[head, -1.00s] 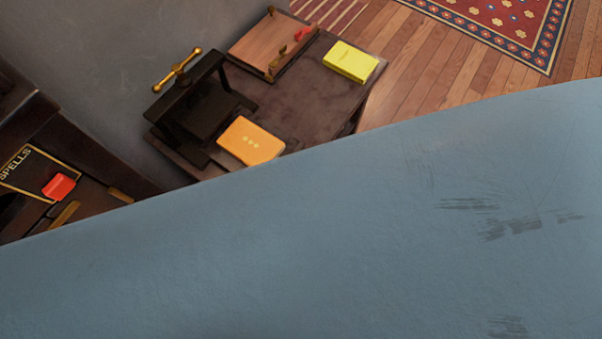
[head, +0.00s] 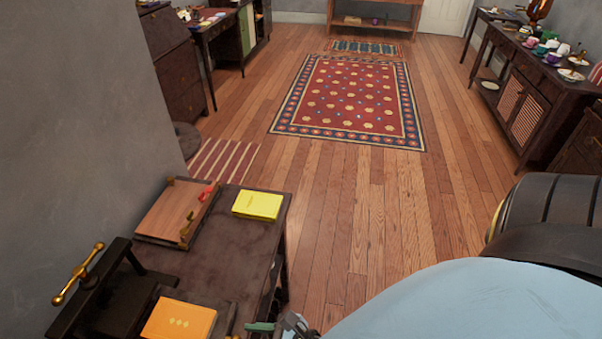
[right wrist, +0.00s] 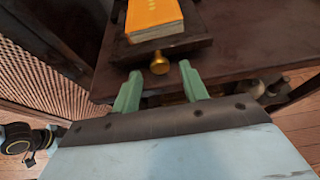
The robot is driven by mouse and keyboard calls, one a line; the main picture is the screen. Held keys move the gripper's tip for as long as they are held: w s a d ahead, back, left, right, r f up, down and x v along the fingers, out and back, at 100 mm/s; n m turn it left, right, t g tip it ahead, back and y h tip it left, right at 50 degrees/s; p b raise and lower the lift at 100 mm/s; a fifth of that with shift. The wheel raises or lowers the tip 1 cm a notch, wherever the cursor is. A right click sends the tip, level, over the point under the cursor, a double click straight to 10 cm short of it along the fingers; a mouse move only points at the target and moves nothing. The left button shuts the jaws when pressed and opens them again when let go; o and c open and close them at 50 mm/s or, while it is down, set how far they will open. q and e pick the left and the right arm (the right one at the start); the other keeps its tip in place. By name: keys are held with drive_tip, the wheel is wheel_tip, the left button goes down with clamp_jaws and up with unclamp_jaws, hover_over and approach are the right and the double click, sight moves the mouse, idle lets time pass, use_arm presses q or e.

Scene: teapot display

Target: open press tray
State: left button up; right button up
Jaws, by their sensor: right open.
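The black book press (head: 100,290) with a brass handle (head: 78,273) stands at the lower left of the head view. Its dark tray (head: 229,318) carries an orange book (head: 180,320); the tray's front edge also shows in the right wrist view (right wrist: 180,47). A brass knob (right wrist: 160,64) sticks out from that edge. My right gripper (right wrist: 160,74) is open, its green fingers to either side of the knob near their tips, with gaps on both sides. Part of it shows at the bottom of the head view (head: 278,328). My left gripper is not in view.
A yellow book (head: 257,204) and a wooden board with small hooks (head: 172,212) lie on the dark table (head: 220,265). A grey wall is at the left. The wooden floor (head: 340,215) right of the table is clear, with a red rug (head: 350,100) beyond.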

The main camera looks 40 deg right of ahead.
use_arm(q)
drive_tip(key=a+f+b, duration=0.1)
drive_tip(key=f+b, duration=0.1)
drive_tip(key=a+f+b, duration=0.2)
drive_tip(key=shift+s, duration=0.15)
use_arm(e)
drive_tip(key=v, duration=1.2)
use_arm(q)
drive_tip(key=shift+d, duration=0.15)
use_arm(e)
drive_tip(key=shift+s+d, duration=0.15)
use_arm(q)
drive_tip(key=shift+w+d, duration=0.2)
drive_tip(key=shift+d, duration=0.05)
